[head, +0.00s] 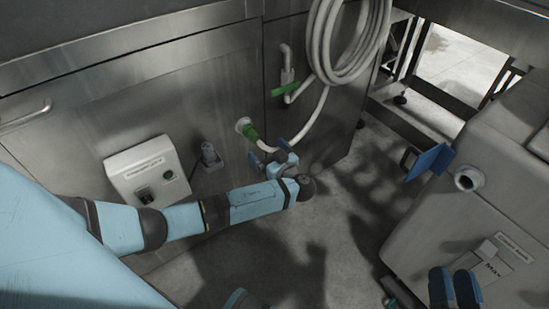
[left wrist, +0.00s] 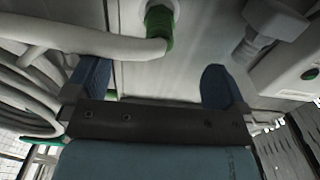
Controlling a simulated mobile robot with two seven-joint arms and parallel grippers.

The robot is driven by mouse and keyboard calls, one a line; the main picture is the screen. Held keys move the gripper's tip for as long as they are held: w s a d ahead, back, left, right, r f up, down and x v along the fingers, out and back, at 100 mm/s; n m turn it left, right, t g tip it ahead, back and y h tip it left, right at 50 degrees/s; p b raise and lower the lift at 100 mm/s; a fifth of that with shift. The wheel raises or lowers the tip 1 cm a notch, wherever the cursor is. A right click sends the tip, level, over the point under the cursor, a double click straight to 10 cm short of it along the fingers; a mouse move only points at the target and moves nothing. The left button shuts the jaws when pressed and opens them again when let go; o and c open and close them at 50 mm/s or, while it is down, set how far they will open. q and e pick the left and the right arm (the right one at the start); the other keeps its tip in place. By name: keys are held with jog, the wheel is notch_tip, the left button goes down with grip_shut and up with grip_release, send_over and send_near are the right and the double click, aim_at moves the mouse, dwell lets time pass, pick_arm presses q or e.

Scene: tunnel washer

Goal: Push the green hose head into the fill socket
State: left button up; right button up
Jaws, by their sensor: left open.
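The green hose head (head: 251,132) is on the end of the white hose (head: 311,118), low on the steel front panel. It meets the pale round fill socket (head: 242,124); I cannot tell how deep it sits. In the left wrist view the green hose head (left wrist: 160,28) is at the top, with the white hose bending left from it. My left gripper (head: 270,153) is open and empty, just below and right of the hose head, apart from it. Its two blue fingers (left wrist: 154,84) stand wide apart. My right gripper (head: 455,288) is at the bottom right; its finger gap is unclear.
The hose's coil (head: 345,45) hangs on the panel, near a pipe with a green lever (head: 286,88). A white control box (head: 147,170) and a grey fitting (head: 210,156) are left of the socket. A large grey container (head: 440,225) stands right. Floor between is clear.

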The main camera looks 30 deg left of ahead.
aim_at(259, 142)
pick_arm(q)
jog(key=b+x, duration=0.1)
jog(key=x, duration=0.2)
jog(key=shift+w+a+f, duration=0.1)
jog(key=shift+w+a, duration=0.15)
jog(key=shift+a, duration=0.2)
jog(key=shift+w+a+b, duration=0.15)
jog(key=shift+a+b, duration=0.1)
jog(key=shift+b, duration=0.05)
jog(key=shift+w+a, duration=0.15)
jog(key=shift+a, duration=0.3)
pick_arm(e)
jog(key=shift+s+a+r+y, duration=0.1)
jog(key=shift+a+r+y, duration=0.25)
jog(key=shift+a+y, duration=0.05)
pick_arm(q)
grip_shut()
pick_arm(e)
jog(key=shift+d+f, duration=0.1)
pick_arm(q)
jog(key=shift+d, duration=0.25)
jog(key=shift+s+d, duration=0.3)
jog(key=shift+d, duration=0.15)
